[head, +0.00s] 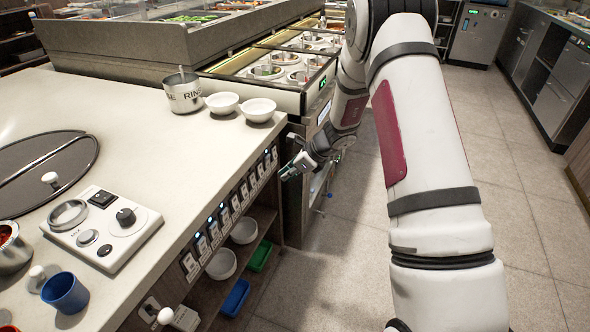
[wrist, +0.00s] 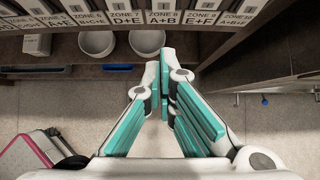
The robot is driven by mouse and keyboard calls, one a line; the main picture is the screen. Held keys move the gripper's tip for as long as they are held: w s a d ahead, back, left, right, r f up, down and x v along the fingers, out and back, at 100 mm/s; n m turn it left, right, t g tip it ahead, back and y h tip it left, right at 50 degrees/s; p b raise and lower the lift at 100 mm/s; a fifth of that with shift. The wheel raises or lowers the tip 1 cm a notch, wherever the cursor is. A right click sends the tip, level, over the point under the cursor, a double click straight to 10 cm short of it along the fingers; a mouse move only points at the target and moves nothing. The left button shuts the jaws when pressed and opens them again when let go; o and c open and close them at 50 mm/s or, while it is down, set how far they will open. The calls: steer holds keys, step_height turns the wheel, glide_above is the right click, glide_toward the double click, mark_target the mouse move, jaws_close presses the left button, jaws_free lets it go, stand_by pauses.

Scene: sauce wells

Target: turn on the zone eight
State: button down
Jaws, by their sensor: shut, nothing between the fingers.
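A row of labelled switches (head: 224,215) runs along the counter's front face. Small blue lights show above several of them. In the wrist view, the zone 8 label (wrist: 165,13), marked A+B, is at the top, just right of centre. The zone 7 label (wrist: 121,17) is left of it and the zone 9 label (wrist: 207,13) right of it. The switches above these labels are out of that view, so zone eight's state cannot be told. My gripper (head: 285,174) is shut and empty, just out from the far end of the row. Its fingertips (wrist: 160,62) point toward the panel below the zone 8 label.
White bowls (head: 221,264) and green and blue trays (head: 236,297) sit on the shelf below the switches. On the counter are a rinse pot (head: 184,93), two white bowls (head: 258,109) and a dial box (head: 102,228). Open floor (head: 345,230) lies right of the counter.

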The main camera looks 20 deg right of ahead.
mark_target(261, 171)
steer(key=shift+w+a+f, duration=0.4)
steer(key=shift+w+a, duration=0.2)
steer(key=shift+w, duration=0.05)
steer(key=shift+w+a+f, duration=0.35)
steer(key=shift+w+a, duration=0.25)
steer(key=shift+a, duration=0.05)
steer(key=shift+w+a+f, duration=0.4)
steer(key=shift+w+a, duration=0.2)
steer(key=shift+w, duration=0.05)
steer(key=shift+w+a+f+b, duration=0.15)
steer(key=shift+w+a+b, duration=0.15)
steer(key=shift+b, duration=0.2)
steer(key=shift+r+p, duration=0.55)
steer(key=shift+r, duration=0.3)
